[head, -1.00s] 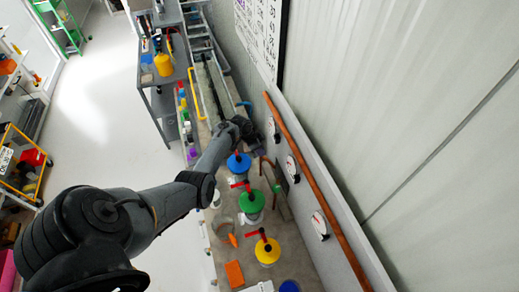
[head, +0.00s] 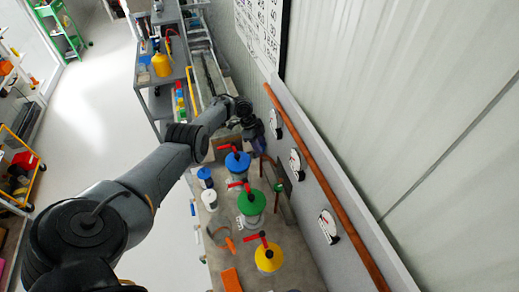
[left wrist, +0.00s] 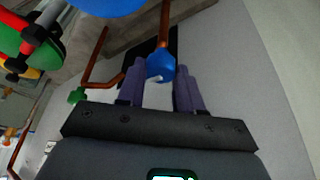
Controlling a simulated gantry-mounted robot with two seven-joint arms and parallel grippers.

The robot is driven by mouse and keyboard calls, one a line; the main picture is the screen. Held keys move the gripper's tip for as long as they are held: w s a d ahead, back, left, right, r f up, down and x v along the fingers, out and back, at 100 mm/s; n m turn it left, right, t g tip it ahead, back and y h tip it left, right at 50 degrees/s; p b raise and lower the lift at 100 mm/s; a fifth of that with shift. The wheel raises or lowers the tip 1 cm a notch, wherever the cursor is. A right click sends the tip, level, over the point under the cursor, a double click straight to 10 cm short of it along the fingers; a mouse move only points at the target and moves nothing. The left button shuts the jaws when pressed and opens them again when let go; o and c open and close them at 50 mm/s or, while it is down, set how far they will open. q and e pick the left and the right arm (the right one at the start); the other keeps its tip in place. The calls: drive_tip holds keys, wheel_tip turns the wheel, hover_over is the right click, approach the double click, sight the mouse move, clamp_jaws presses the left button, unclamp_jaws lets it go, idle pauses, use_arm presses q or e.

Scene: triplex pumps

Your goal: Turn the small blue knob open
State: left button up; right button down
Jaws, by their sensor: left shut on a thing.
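The small blue knob (left wrist: 160,64) sits on a copper pipe in the left wrist view. My left gripper (left wrist: 161,75) has its purple fingers on either side of it and is shut on it. In the head view my left gripper (head: 257,130) is near the wall, beyond the large blue-topped pump (head: 237,163); there the small knob is hidden. My right gripper is in neither view.
A green-topped pump (head: 251,203) and a yellow-topped pump (head: 268,256), both with red handles, stand nearer. A small green knob (left wrist: 77,95) is on a neighbouring pipe. Gauges (head: 295,164) and a long copper pipe (head: 318,180) line the wall.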

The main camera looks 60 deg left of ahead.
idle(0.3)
use_arm(q)
drive_tip(key=o, duration=1)
drive_tip(key=p+v, duration=0.1)
drive_tip(key=v, duration=0.9)
drive_tip(key=shift+a+r, duration=0.2)
drive_tip(key=shift+r, duration=0.15)
drive_tip(key=shift+s, duration=0.1)
